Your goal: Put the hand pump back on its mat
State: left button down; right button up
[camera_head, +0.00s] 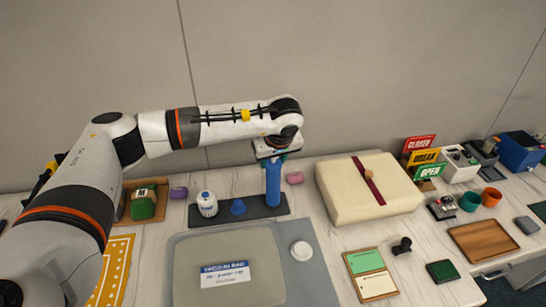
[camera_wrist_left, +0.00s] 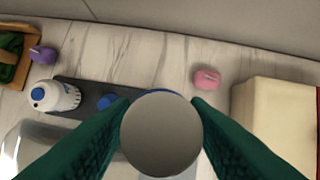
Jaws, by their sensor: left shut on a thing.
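The hand pump (camera_head: 273,183) is a blue upright cylinder. Its round grey top (camera_wrist_left: 160,134) fills the middle of the left wrist view. My left gripper (camera_head: 275,154) is shut on its upper end from above, with a green finger on each side of the top in the wrist view. The dark grey mat (camera_head: 255,212) lies on the counter, and the pump's lower end appears over its right part. I cannot tell whether the pump touches the mat. The pump's base is hidden in the wrist view. My right gripper is not in view.
A white bottle (camera_head: 207,204) and a blue cone-shaped piece (camera_head: 238,207) stand on the mat, left of the pump. A pink object (camera_head: 295,178) lies behind right. A cream box (camera_head: 345,195) stands to the right. A grey bag with a label (camera_head: 225,273) lies in front.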

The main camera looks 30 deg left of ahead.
pick_arm(q)
jog(key=shift+f, duration=0.1)
jog(key=c, duration=0.8)
grip_release()
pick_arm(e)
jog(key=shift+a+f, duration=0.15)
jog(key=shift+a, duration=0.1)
pick_arm(q)
jog(key=shift+d+r, duration=0.1)
jog(key=shift+r, duration=0.25)
jog(key=b+v, duration=0.3)
jog(key=v, duration=0.8)
jog(key=shift+r, duration=0.3)
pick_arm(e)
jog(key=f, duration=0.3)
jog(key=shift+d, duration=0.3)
